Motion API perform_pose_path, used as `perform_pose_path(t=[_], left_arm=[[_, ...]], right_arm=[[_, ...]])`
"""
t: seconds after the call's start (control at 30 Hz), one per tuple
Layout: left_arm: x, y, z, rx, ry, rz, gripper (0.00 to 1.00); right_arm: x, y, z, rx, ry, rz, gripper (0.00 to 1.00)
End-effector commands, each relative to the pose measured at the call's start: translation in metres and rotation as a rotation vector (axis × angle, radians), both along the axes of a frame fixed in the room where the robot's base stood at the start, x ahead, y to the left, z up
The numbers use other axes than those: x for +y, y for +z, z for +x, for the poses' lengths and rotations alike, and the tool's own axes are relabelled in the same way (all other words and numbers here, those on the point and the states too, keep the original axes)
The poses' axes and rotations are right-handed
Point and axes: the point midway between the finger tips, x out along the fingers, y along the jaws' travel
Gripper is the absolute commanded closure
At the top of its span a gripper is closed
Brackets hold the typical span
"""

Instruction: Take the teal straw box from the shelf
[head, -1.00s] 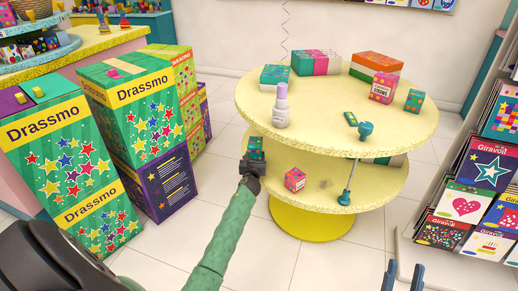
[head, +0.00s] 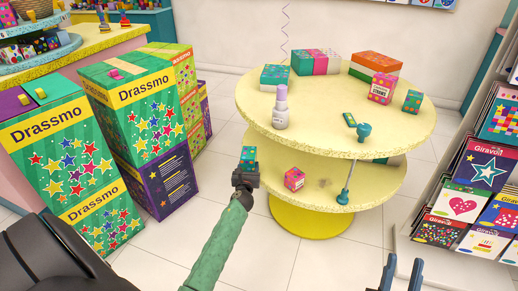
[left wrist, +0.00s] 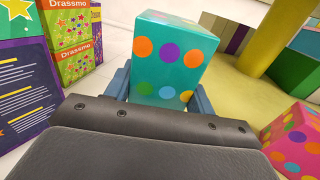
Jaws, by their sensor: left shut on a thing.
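The teal straw box (head: 249,155), with orange, purple and green dots, is between the fingers of my left gripper (head: 247,167). In the left wrist view the teal straw box (left wrist: 168,58) stands between the two blue-grey fingers, which press on its sides. In the head view it is at the left edge of the lower shelf (head: 340,190); I cannot tell if it still touches the shelf. My right gripper (head: 402,272) is at the bottom edge of the head view, its fingers apart and empty.
A pink dotted box (head: 294,179) sits on the lower shelf to the right; the upper shelf (head: 330,120) overhangs. On top stand a lilac bottle (head: 281,108) and several boxes. Large Drassmo boxes (head: 150,115) stand left, a card rack (head: 480,180) right. Floor between is clear.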

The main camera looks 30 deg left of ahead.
Motion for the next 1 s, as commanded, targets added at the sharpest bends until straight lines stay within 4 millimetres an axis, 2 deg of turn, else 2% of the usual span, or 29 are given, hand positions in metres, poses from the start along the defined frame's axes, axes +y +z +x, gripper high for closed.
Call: perform_pose_path(t=[0.6,1.0], left_arm=[[-0.014,0.001,-0.058,0.000,0.000,0.001,0.86],[-0.019,0.000,-0.079,0.000,0.000,0.000,0.86]], right_arm=[[0.000,0.013,0.000,0.000,0.000,0.000,0.64],[0.000,0.015,0.000,0.000,0.000,0.000,0.64]])
